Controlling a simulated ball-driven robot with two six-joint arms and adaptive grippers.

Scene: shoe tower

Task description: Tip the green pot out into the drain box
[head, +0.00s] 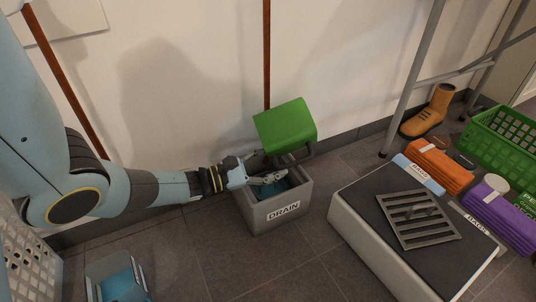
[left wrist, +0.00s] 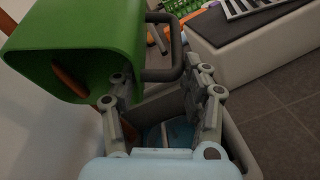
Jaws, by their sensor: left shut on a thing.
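The green pot (head: 285,127) is tilted above the grey drain box (head: 278,212), which carries a "DRAIN" label and shows something blue inside. My left gripper (head: 270,178) reaches in from the left, just over the box opening and below the pot. It is shut on the pot's dark handle. In the left wrist view the green pot (left wrist: 105,30) is at the upper left, with an orange-brown strip against its dark side; I cannot tell what that is. The fingers of my left gripper (left wrist: 165,95) stand by the handle, above the box. My right gripper is out of view.
A grey-topped bench (head: 365,235) with a metal grate (head: 417,218) stands right of the drain box. Folded orange and purple cloths, a tan boot (head: 430,112) and a green crate (head: 500,140) lie beyond.

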